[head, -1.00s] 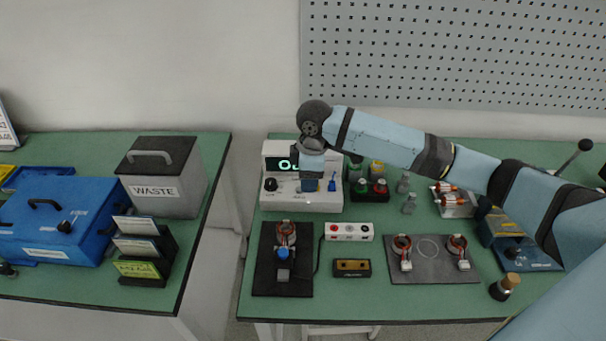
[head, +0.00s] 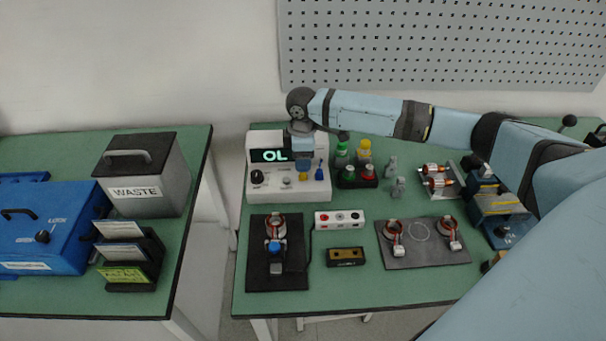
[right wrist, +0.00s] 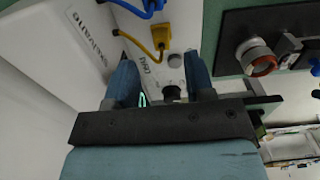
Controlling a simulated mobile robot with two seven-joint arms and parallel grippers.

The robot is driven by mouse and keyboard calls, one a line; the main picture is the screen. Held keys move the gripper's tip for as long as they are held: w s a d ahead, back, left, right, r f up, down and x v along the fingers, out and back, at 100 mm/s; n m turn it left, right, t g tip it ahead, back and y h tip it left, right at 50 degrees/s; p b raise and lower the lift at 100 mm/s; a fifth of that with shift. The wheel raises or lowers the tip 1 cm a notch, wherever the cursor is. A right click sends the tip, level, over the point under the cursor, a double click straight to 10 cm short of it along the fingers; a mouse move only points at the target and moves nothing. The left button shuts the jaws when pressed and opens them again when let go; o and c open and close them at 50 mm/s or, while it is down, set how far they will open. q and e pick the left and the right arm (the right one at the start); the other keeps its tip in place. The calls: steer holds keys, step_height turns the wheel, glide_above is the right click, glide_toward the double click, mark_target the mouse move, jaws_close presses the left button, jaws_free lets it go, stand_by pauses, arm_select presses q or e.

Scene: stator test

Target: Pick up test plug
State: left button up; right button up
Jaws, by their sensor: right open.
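The white bench meter (head: 262,190) with a lit green "OL" display stands at the back left of the right table. A yellow plug (head: 303,177) and a blue plug (head: 320,168) are at its front right. Which is the test plug, I cannot tell. In the right wrist view the yellow plug (right wrist: 161,36) has a yellow cable, and a blue cable (right wrist: 150,6) lies beyond it. My right gripper (head: 303,166) is open and empty above the meter. Its fingers (right wrist: 162,68) point toward the yellow plug, apart from it. My left gripper is not in view.
A stator on a black mat (head: 262,280) and a socket strip (head: 339,219) lie in front of the meter. Bottles (head: 364,153) stand right of it. A grey mat (head: 395,263) holds two more stators. A waste bin (head: 145,180) is on the left table.

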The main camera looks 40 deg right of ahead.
step_height(320, 180, down, 4)
steer(key=shift+s+f, duration=0.15)
jaws_close()
stand_by(0.3)
step_height(320, 180, up, 20)
stand_by(0.3)
steer(key=shift+p, duration=0.35)
steer(key=shift+p, duration=0.8)
